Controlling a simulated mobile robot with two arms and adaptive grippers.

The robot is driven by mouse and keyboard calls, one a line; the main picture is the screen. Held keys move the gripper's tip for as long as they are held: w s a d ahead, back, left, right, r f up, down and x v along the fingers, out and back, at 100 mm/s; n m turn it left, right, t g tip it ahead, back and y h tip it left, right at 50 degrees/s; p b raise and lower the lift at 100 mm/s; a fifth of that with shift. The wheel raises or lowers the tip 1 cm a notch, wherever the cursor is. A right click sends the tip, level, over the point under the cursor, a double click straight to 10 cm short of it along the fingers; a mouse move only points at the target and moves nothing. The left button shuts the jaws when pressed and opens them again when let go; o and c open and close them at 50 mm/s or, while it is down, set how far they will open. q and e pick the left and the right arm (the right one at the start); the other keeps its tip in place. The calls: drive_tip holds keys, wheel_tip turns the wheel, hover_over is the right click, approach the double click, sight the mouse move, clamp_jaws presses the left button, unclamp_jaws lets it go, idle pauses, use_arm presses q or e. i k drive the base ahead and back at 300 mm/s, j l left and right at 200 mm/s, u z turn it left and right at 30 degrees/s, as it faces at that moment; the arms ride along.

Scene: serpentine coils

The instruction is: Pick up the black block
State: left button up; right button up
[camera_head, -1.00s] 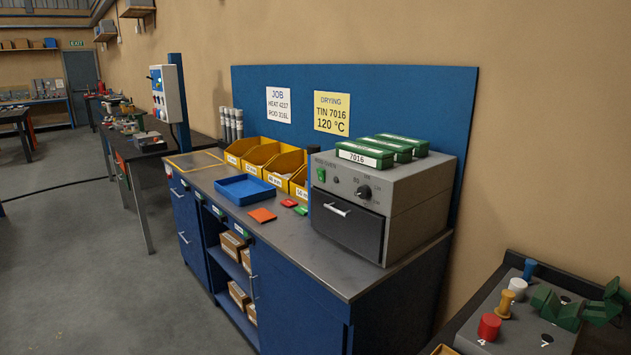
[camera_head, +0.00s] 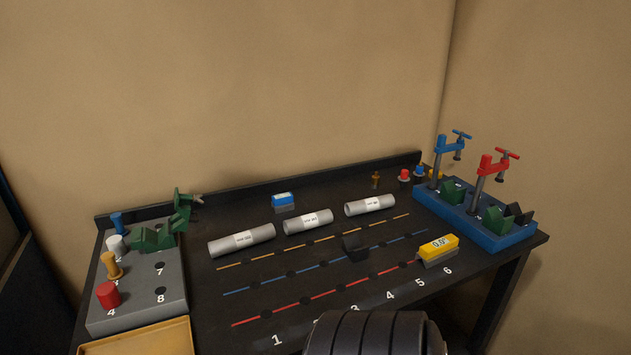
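A small black block (camera_head: 355,248) lies on the dark workbench (camera_head: 205,310), right of the middle, between the orange and red lines and close to the blue one. Its dark colour blends with the bench top, so its exact shape is hard to tell. A second dark piece (camera_head: 519,214) sits at the right end of the blue clamp base (camera_head: 475,227), beside a green block.
Three grey tubes (camera_head: 308,222) lie behind the orange line. A yellow gauge (camera_head: 438,248) stands right of the black block. A grey peg board (camera_head: 140,285) and a yellow tray (camera_head: 140,340) are at the left. Red and blue clamps (camera_head: 490,168) rise at the right.

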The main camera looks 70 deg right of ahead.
sight(522, 220)
drive_tip(key=z, duration=3.55)
